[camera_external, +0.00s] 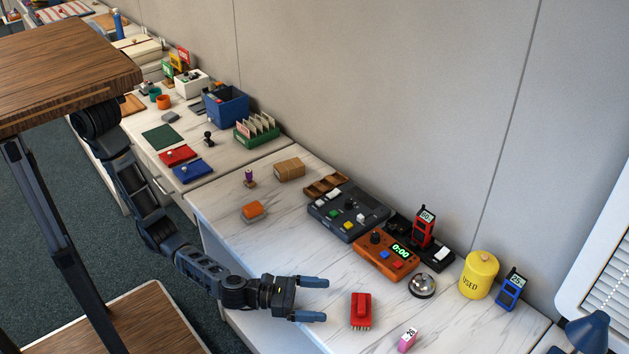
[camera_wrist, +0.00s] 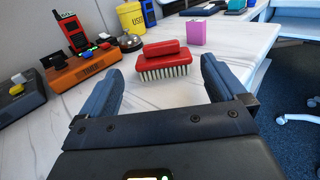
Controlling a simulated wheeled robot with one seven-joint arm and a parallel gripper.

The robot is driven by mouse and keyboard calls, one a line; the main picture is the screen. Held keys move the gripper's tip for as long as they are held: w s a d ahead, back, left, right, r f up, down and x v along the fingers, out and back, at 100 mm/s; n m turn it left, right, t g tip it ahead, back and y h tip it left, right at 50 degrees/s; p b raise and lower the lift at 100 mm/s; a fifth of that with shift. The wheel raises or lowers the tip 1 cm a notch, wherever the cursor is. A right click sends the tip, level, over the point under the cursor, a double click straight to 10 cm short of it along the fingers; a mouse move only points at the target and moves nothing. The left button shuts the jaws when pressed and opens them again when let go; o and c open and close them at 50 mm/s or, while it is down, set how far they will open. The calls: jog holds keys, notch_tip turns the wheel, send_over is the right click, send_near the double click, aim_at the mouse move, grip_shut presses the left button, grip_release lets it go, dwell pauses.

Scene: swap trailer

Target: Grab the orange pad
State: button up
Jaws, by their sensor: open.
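The orange pad (camera_external: 252,211) lies flat on the marble-topped table in the external view, left of centre near the front edge. It is a small rounded block with a darker underside. It is not visible in the wrist view. My gripper (camera_external: 322,300) is open and empty above the front of the table, well to the right of the pad. In the wrist view my open gripper (camera_wrist: 163,70) points toward a red brush (camera_wrist: 164,62), with nothing between its fingers. The red brush also shows in the external view (camera_external: 361,310), just beyond my fingertips.
An orange timer box (camera_external: 386,255), a dark button panel (camera_external: 347,211), a bell (camera_external: 422,286) and a yellow canister (camera_external: 478,276) line the back. A small purple figure (camera_external: 249,178) and a cardboard box (camera_external: 289,169) stand behind the pad. Bare table lies between pad and brush.

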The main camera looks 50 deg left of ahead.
dwell(0.5)
jog(key=c, duration=0.4)
jog(key=shift+c, duration=0.2)
jog(key=shift+r, duration=0.1)
